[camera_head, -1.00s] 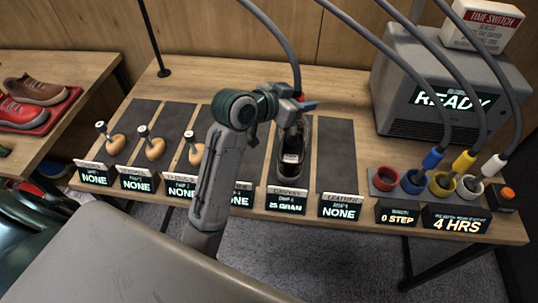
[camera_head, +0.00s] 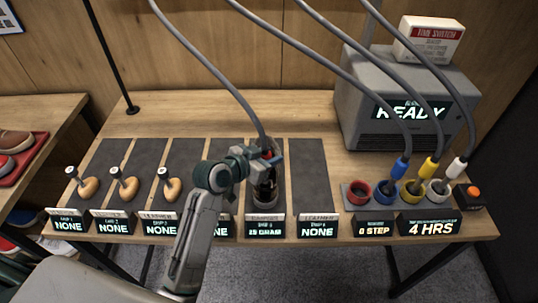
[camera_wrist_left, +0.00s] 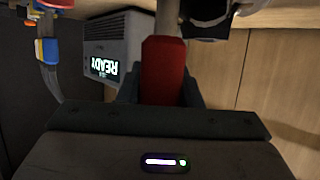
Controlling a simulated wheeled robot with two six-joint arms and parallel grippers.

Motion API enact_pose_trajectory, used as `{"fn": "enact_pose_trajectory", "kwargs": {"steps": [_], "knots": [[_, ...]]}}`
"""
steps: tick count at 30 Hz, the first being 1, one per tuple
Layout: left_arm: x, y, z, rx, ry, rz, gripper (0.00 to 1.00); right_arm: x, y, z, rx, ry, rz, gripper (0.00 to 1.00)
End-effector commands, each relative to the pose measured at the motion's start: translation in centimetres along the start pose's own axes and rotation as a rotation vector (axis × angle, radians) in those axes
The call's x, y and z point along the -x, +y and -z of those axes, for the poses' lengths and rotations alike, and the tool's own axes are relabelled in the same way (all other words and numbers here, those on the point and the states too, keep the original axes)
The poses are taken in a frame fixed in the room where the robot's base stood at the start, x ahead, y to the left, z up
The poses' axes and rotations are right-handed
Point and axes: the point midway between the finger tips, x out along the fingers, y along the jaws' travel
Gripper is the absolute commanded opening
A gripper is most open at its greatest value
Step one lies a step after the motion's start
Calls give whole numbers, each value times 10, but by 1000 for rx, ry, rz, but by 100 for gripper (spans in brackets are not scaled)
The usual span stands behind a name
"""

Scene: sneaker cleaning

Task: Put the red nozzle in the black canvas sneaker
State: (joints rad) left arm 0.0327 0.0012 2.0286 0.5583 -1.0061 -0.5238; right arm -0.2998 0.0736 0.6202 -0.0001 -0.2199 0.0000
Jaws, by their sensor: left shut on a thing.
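My left gripper (camera_head: 264,157) is shut on the red nozzle, at the end of a grey hose. The red nozzle (camera_wrist_left: 163,70) shows between the fingers in the left wrist view. The black canvas sneaker (camera_head: 265,190) stands on a dark mat in the head view, directly below and in front of the gripper. The gripper and wrist cover its far part, so I cannot tell whether the nozzle is inside the opening. In the left wrist view a dark, white-edged part of the sneaker (camera_wrist_left: 208,22) shows at the top. My right gripper is not in view.
Several wooden shoe forms (camera_head: 125,188) stand on mats to the left. A rack with coloured sockets (camera_head: 358,193) and blue, yellow and white nozzles is at the right. The grey machine (camera_head: 385,125) reads READY. The mat (camera_head: 308,175) right of the sneaker is empty.

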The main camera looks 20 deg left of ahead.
Motion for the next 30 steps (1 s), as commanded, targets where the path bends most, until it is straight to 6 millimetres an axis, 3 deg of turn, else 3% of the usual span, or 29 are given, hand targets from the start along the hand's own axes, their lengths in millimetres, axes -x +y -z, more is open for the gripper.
{"fn": "enact_pose_trajectory", "kwargs": {"steps": [3, 4, 6, 7, 19, 30], "knots": [[-1, 0, -3, 0, 1, 0, 0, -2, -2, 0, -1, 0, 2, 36], [-1, 0, -2, 0, 0, 0, 38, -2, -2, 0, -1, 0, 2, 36], [-1, 0, -2, 0, 0, 0, 51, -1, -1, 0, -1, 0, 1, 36], [-1, 0, -2, 0, 0, 0, 54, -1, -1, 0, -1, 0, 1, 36], [7, -1, -1, -3, 0, 1, 54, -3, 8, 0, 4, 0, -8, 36], [79, -1, -2, -7, -1, 2, 54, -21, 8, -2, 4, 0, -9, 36]]}}
